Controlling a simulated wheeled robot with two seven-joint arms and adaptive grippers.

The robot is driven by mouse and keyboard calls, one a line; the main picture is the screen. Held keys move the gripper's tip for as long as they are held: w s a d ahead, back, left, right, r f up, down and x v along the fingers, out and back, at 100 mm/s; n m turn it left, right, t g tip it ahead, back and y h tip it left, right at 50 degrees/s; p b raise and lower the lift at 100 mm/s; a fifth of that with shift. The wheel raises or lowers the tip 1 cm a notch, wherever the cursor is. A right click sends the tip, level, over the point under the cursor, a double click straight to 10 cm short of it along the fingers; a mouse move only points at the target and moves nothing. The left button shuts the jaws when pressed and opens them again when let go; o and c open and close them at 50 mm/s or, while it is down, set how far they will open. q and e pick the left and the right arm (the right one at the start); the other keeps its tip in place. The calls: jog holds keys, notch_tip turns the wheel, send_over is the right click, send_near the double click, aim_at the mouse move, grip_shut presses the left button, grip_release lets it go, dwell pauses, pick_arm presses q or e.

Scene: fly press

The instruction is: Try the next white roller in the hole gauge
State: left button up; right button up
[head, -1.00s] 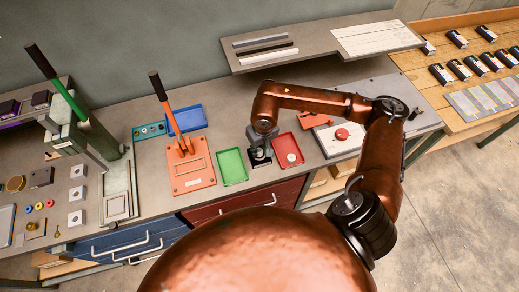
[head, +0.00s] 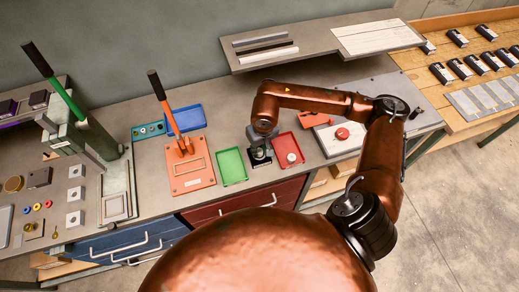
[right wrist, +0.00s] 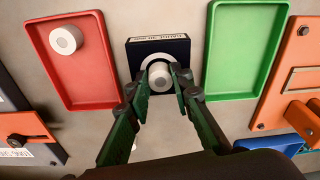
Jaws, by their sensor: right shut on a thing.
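The hole gauge is a small dark block with a white label (right wrist: 158,41), flat on the bench between the red and green trays; it also shows in the head view (head: 260,163). My right gripper (right wrist: 163,82) points down over it, its fingers shut on a white roller (right wrist: 160,72). The roller stands at the gauge's hole; I cannot tell how deep it sits. In the head view my right gripper (head: 259,150) hides part of the gauge. Another white roller (right wrist: 66,40) rests in the red tray (right wrist: 82,88). The green tray (right wrist: 243,58) is empty. My left gripper is not in view.
An orange press (head: 188,172) stands left of the green tray, with a blue tray (head: 187,119) behind it. A white plate with a red button (head: 342,133) lies right of the red tray. A raised shelf (head: 310,50) runs along the back.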

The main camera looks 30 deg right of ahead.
jog(key=shift+b, duration=0.45)
dwell(0.6)
dwell(0.4)
jog(key=o, duration=1)
jog(key=r, duration=0.4)
jog(key=s+r, duration=0.1)
jog(key=r, duration=0.7)
jog(key=shift+s, duration=0.2)
jog(key=shift+a+f, duration=0.1)
jog(key=shift+f, duration=0.05)
